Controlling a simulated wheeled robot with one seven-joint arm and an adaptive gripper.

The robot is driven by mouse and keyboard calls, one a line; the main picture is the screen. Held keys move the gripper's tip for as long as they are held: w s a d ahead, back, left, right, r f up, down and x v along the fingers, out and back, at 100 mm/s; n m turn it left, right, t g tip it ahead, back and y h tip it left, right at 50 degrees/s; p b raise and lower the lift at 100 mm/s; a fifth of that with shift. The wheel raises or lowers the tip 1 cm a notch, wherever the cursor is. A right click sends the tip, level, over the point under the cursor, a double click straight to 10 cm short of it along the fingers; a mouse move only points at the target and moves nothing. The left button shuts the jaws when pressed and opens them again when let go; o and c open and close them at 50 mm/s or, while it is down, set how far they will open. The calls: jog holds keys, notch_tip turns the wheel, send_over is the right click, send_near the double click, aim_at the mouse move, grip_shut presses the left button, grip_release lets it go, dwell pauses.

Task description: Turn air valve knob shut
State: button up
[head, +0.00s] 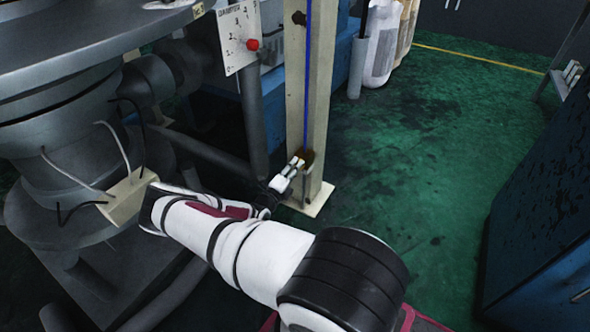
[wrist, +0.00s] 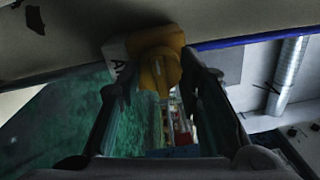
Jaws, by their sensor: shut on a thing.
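The air valve knob (wrist: 157,70) is yellow and sits on a pale mount on the post, between my two fingers in the wrist view. A white tag with a black letter A (wrist: 118,72) is beside it, partly behind the left finger. My gripper (wrist: 158,82) is shut on the knob, with one finger on each side. In the head view my gripper (head: 287,176) reaches low to the cream post (head: 304,90), near its foot. The knob cannot be made out there. Its turned angle is hard to judge in the dark wrist view.
A blue line (head: 307,70) runs down the post. Large grey machinery (head: 75,120) stands close on the left, with a red ball knob (head: 253,44) on a marked plate (head: 238,38). A blue cabinet (head: 545,200) is at the right. Green floor (head: 410,160) is clear between.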

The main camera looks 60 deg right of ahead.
dwell(0.3)
jog(key=o, duration=1.2)
jog(key=shift+c, duration=0.2)
jog(key=a, duration=1.2)
jog(key=shift+s+f, duration=0.25)
jog(key=shift+s, duration=0.2)
jog(key=shift+a, duration=0.1)
